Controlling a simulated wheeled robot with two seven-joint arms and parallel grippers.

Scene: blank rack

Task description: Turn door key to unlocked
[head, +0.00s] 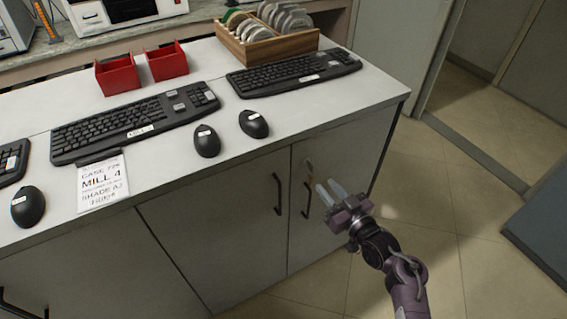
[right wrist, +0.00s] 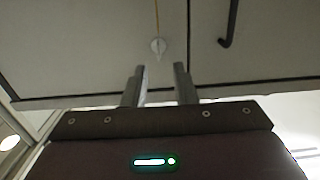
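The door key (right wrist: 158,45) is a small, pale piece on the grey cabinet door, with a thin orange-yellow strip beside it in the right wrist view. In the head view, a small brownish spot at the key's place (head: 309,166) sits high on the right cabinet door (head: 340,150), above the dark handle. My right gripper (head: 328,188) is open and empty in front of this door, its two fingers apart. In the right wrist view, the key lies beyond the fingertips (right wrist: 158,70), between their lines and not touched. The key's turn angle is too small to read surely. My left gripper is out of view.
A dark bar handle (head: 306,199) is close to the right fingers, and another handle (head: 278,196) is on the neighbouring door. The countertop (head: 245,155) holds keyboards (head: 135,122), mice (head: 207,141), red bins (head: 117,75) and a wooden rack (head: 265,45). Tiled floor to the right is open.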

